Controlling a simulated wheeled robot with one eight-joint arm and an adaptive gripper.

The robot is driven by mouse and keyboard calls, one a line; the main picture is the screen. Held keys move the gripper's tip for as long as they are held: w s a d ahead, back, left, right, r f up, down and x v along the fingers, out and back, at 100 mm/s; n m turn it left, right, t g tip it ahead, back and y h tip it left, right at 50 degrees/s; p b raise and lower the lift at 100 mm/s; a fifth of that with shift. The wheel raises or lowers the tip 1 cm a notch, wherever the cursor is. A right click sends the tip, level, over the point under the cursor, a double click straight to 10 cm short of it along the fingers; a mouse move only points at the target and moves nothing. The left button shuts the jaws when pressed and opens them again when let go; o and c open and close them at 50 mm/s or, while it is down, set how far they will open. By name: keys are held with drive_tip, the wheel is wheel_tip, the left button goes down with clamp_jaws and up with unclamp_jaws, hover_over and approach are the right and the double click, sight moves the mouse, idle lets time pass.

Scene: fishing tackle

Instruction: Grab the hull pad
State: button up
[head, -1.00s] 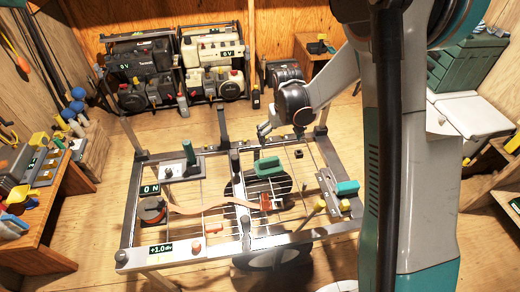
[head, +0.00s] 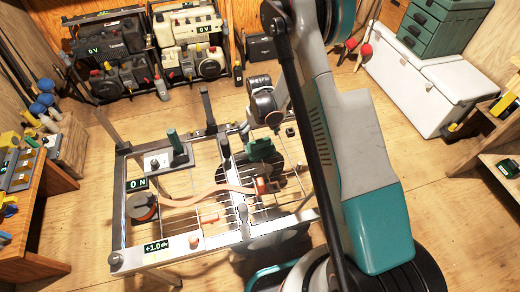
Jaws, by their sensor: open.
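A green pad-like block (head: 259,149) sits in the middle of the grey metal frame (head: 133,200), over a dark round disc; I take it for the hull pad, though no label shows. My gripper (head: 250,133) is open just above and beside the green block, at its far side. The fingers are small and partly hidden by my wrist, and I cannot tell whether they touch the block.
On the frame, a tan strap (head: 192,201) runs from a round spool (head: 142,207) to a red clamp (head: 263,186). A green upright handle (head: 174,142) stands at left, a small black cube (head: 290,131) at right. My arm hides the frame's right side.

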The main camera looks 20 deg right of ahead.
sight(260, 141)
drive_tip(key=shift+w+d+f+b, duration=0.15)
drive_tip(key=shift+f+b, duration=0.6)
drive_tip(key=shift+f, duration=0.7)
drive_tip(key=shift+w+d+f+b, duration=0.1)
drive_tip(key=shift+f+b, duration=0.65)
drive_tip(key=shift+f, duration=0.7)
drive_tip(key=shift+r, duration=0.1)
drive_tip(key=shift+c, duration=0.5)
drive_tip(key=c, duration=1.2)
